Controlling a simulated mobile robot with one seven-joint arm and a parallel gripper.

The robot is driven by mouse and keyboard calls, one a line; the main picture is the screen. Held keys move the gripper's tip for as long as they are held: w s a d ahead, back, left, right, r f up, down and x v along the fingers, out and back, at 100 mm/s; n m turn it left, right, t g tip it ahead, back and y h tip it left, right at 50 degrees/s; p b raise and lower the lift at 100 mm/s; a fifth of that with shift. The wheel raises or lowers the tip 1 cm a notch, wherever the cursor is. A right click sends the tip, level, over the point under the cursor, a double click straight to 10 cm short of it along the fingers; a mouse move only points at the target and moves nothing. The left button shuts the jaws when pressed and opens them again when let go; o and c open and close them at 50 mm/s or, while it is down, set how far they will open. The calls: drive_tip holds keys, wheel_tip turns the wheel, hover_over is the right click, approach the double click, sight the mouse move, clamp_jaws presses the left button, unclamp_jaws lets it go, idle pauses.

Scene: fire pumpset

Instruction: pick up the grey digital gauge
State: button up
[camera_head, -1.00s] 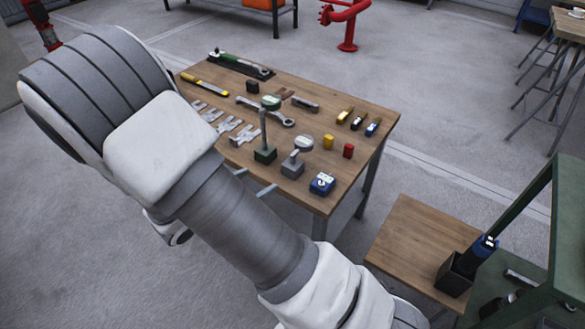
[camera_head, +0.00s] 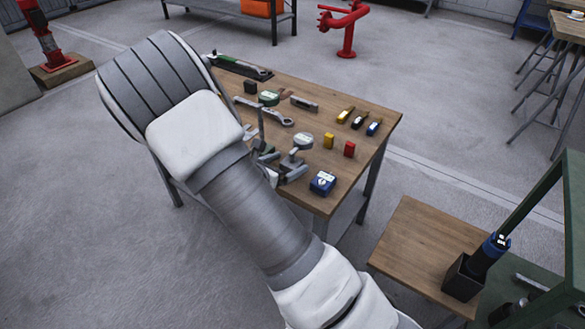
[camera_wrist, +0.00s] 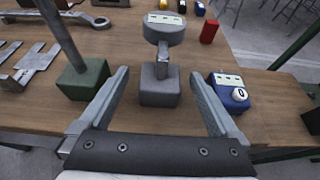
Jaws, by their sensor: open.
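The grey digital gauge (camera_head: 303,141) has a round head with a pale display, on a short stem with a grey block base. It stands upright on the wooden table (camera_head: 350,160). In the wrist view the gauge (camera_wrist: 163,32) is straight ahead, its base (camera_wrist: 160,92) between and slightly beyond the fingertips. My gripper (camera_wrist: 159,76) is open and empty, one finger on each side of the base, with gaps on both sides. In the head view my arm hides most of the gripper; finger parts show beside the gauge's base.
A green block (camera_wrist: 84,82) with a tall post stands close to my left finger. A blue device (camera_wrist: 228,92) sits close to my right finger. A red block (camera_wrist: 209,31) stands behind at right. Flat metal pieces (camera_wrist: 22,68) and a wrench (camera_wrist: 88,20) lie at left.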

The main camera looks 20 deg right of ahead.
drive_tip(key=x, duration=0.2)
drive_tip(key=shift+w+d+f, duration=0.15)
drive_tip(key=shift+w+d, duration=0.05)
drive_tip(key=shift+d, duration=0.1)
drive_tip(key=shift+c, duration=0.3)
clamp_jaws()
